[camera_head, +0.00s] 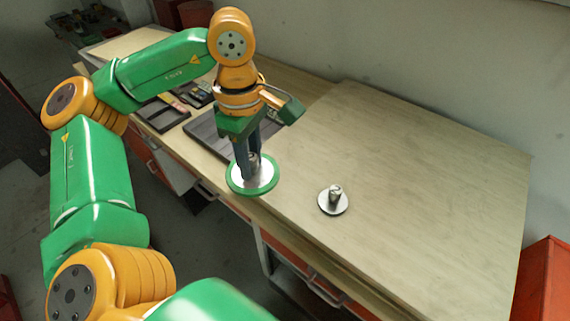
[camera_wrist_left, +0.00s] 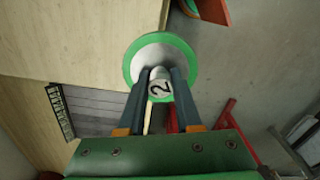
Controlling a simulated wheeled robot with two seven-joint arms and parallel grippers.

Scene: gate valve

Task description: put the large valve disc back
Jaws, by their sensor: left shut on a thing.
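The large valve disc (camera_head: 264,181) is a pale metal plate with a green rim and a stem on top. My left gripper (camera_head: 252,160) is shut on its stem and points down. The disc looks roughly level, at the front edge of the table; I cannot tell if it touches the table. In the left wrist view the disc (camera_wrist_left: 150,47) is between the fingertips (camera_wrist_left: 160,82), and its stem end shows a "2". A smaller metal disc with a short stem (camera_head: 334,200) stands upright on the board to the right. My right gripper is not in view.
A large pale board (camera_head: 430,190) on the table is mostly clear. A dark grey tray (camera_head: 207,128) lies behind my left gripper, with smaller trays (camera_head: 160,113) farther left. A red box (camera_head: 545,285) stands at the right. Red-fronted drawers (camera_head: 290,262) are below the front edge.

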